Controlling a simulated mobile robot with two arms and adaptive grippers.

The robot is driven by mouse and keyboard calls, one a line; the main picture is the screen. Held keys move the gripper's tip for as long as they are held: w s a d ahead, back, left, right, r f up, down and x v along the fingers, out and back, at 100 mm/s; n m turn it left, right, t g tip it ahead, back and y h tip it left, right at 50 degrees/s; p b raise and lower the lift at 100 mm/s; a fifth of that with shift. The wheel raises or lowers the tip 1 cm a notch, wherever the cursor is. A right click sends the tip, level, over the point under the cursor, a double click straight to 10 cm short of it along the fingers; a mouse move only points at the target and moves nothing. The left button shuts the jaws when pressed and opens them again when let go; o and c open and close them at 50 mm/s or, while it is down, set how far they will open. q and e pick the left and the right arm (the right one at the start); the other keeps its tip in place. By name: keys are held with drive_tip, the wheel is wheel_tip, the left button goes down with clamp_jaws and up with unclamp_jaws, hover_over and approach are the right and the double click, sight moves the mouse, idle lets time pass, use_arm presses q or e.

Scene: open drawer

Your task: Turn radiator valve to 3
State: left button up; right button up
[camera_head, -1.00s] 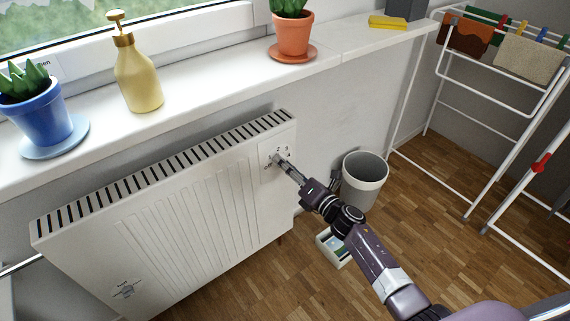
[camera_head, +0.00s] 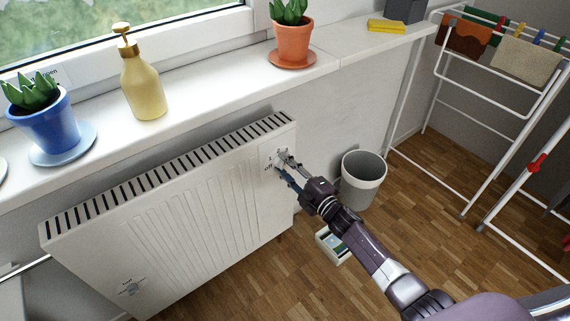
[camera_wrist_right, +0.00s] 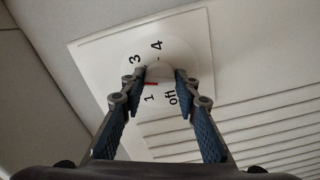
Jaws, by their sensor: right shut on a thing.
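The white radiator (camera_head: 190,215) hangs below the windowsill. Its valve plate (camera_head: 267,157) is at the top right of its front; the plate (camera_wrist_right: 95,55) also shows in the right wrist view. The printed 3 and 4 are on the far side; the 2 is hidden by a finger. My right gripper (camera_head: 283,162) is at the plate, its two fingers on either side of the knob and shut on it. My left gripper is out of view.
A grey bin (camera_head: 363,180) and a small open box (camera_head: 333,243) stand on the floor beside my right arm. A soap bottle (camera_head: 142,82), a blue pot (camera_head: 45,125) and an orange pot (camera_head: 291,43) stand on the sill. A drying rack (camera_head: 480,130) is at the right.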

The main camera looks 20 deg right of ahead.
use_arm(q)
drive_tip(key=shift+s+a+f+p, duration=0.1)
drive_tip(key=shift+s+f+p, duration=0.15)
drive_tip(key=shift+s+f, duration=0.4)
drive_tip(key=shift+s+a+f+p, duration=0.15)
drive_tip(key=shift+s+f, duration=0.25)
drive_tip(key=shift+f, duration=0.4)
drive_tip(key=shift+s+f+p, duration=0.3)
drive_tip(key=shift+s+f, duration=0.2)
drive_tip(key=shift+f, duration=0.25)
use_arm(e)
drive_tip(key=shift+m, duration=3.2)
drive_tip(key=shift+f, duration=0.1)
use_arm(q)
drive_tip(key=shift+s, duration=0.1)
use_arm(e)
drive_tip(key=o, duration=1.2)
drive_tip(key=shift+c, duration=0.2)
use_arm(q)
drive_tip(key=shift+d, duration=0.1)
use_arm(e)
drive_tip(key=shift+s, duration=0.1)
drive_tip(key=v, duration=1.2)
